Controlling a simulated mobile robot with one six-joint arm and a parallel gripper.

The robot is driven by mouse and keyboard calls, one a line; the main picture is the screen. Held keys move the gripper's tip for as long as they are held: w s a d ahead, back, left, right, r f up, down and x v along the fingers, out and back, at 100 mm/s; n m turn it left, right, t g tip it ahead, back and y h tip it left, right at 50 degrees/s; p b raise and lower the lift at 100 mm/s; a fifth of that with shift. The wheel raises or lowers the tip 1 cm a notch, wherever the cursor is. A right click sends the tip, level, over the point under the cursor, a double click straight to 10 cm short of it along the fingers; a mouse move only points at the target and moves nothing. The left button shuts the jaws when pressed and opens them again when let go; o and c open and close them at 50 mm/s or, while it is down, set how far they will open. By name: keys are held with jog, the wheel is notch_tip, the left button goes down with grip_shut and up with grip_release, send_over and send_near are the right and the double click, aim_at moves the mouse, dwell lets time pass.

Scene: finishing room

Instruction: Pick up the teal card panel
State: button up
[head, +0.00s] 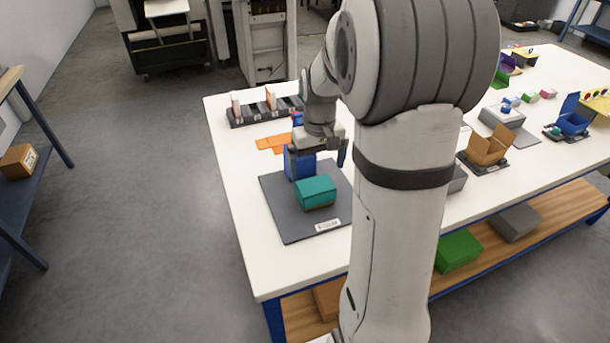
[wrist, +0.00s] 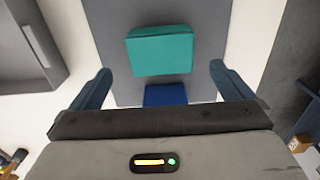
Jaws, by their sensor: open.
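The teal card panel (head: 316,190) shows as a teal covering with a brownish lower edge, lying over a block-like shape on a grey mat (head: 285,224). In the wrist view, the teal panel (wrist: 160,50) appears ahead of my gripper, between the lines of its two fingers. My gripper (head: 318,154) is open and empty, behind and above the teal panel. It also shows in the wrist view (wrist: 159,72), with its fingers wide apart. A blue block (head: 301,164) stands on the mat just behind the teal panel; it shows partly in the wrist view (wrist: 165,95), cut off by my gripper body.
A dark slotted rack (head: 250,115) with upright cards and flat orange pieces (head: 272,143) lie behind the mat.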

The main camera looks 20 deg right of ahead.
aim_at(316, 186)
notch_tip(316, 186, down, 8)
jog(key=shift+w+f+p, duration=0.1)
jog(key=shift+w+p, duration=0.05)
jog(key=shift+p, duration=0.55)
jog(key=c, duration=0.8)
